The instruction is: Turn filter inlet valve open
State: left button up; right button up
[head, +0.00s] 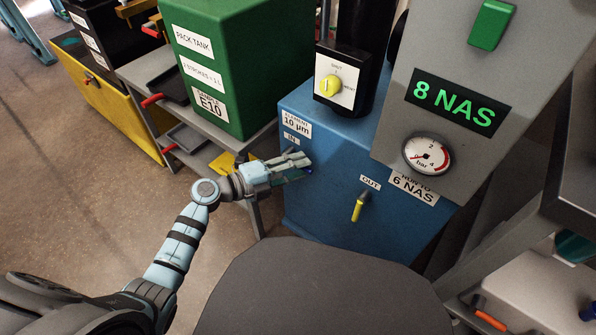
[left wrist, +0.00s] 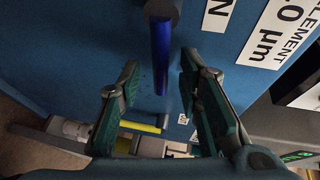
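The blue filter cabinet (head: 325,215) carries an inlet label "IN" (head: 291,139) under an "ELEMENT 10 µm" label. The inlet valve's blue lever (left wrist: 161,55) hangs from a dark round stem in the left wrist view; in the head view only its blue tip (head: 309,171) shows beside my fingers. My left gripper (head: 302,161) is open at the cabinet's left front. In the left wrist view its fingers (left wrist: 158,85) stand on either side of the lever's free end, with gaps visible. The yellow outlet lever (head: 358,208) sits below the "OUT" label. My right gripper is out of view.
A grey panel (head: 485,90) with an "8 NAS" display and pressure gauge (head: 427,155) overhangs the cabinet's right. The green pack tank (head: 225,60) stands on a shelf rack to the left. Floor is open at left.

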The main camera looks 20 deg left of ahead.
pick_arm(q)
jog(key=shift+w+d, duration=0.2)
grip_shut()
dwell(0.3)
